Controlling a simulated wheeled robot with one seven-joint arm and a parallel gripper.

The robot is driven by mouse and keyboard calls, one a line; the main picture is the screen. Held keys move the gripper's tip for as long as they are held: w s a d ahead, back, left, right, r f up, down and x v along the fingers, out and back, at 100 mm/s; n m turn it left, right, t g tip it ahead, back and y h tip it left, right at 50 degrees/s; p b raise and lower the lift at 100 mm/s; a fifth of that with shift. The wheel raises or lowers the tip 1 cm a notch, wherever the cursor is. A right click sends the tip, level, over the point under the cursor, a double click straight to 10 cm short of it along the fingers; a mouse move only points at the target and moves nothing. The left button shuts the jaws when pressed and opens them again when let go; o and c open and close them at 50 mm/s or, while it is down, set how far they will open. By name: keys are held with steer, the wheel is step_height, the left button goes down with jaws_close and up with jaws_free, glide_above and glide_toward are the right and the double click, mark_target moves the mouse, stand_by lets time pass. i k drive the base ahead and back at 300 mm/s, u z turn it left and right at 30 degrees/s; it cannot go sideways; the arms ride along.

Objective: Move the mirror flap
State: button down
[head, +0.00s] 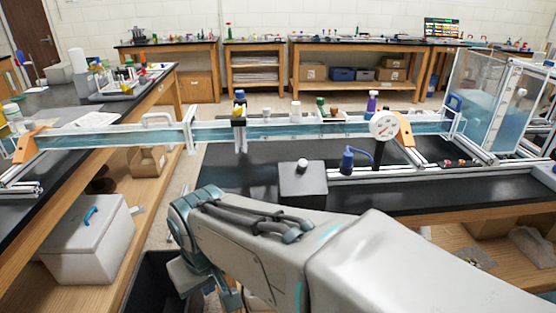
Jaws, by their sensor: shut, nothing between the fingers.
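I cannot pick out a mirror flap with certainty in the head view. A long, clear-walled channel of bluish water (290,131) in a pale extrusion frame runs across the middle. A clear upright tank (478,88) stands at its right end. A white frame piece (190,129) and a white handle-shaped loop (157,117) sit on the channel's left part. My arm reaches in from the lower right, in front of the channel, and bends downward at the left. My gripper is not visible; the end of the arm is hidden or below the picture.
A dark box with a knob (303,183) and a blue hooked fitting (347,162) stand behind my arm. A round white dial (383,125) is on the channel. A grey bin with a blue handle (88,238) sits on the left bench's lower shelf. Floor shows between the benches.

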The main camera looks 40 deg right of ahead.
mark_target(302, 177)
steer(key=k, duration=0.25)
steer(key=z, duration=1.2)
steer(key=i, duration=0.45)
